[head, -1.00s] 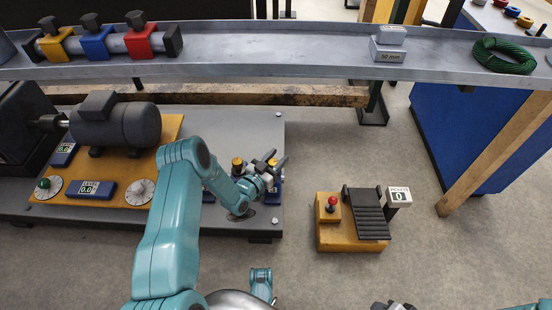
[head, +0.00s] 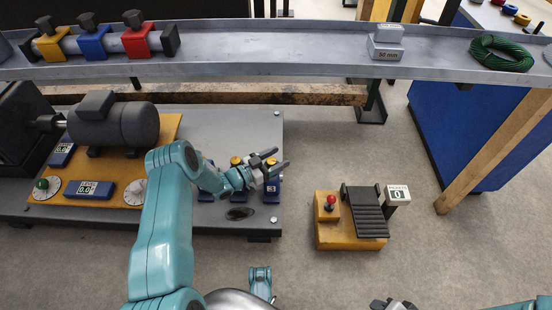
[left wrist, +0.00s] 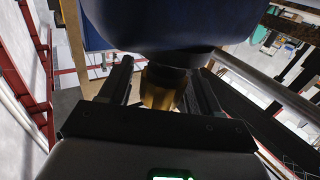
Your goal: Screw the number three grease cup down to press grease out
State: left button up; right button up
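The number three grease cup shows its blue block with a white "3" label (head: 272,188) at the right end of the grey base plate. Its yellow cap is mostly hidden by my left gripper (head: 272,163) in the head view. In the left wrist view, a brass-yellow cap (left wrist: 160,90) sits between the two dark fingers, with a gap on the left side. A dark blue body fills the top of that view. My left gripper looks open around the cap. A dark piece at the bottom edge may be my right gripper (head: 391,304); its fingers are not clear.
Another yellow-capped grease cup (head: 236,161) stands close on the left. A dark motor (head: 114,126), dials and a display sit farther left on the base plate (head: 225,130). A pedal box (head: 350,235) stands on the floor at right. A long grey tray (head: 270,65) crosses behind.

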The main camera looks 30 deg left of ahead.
pick_arm(q)
jog(key=shift+s+a, duration=0.15)
jog(key=shift+s, duration=0.1)
jog(key=p+v, duration=0.5)
jog(key=v, duration=1)
jog(key=shift+s, duration=0.4)
pick_arm(e)
jog(key=s+r+g, duration=0.1)
jog(key=s+r, duration=0.2)
jog(key=r, duration=0.1)
jog(key=shift+s+a+r, duration=0.3)
jog(key=shift+a+r, duration=0.05)
jog(key=shift+r, duration=0.05)
pick_arm(q)
jog(key=shift+w+a, duration=0.1)
jog(key=shift+w, duration=0.05)
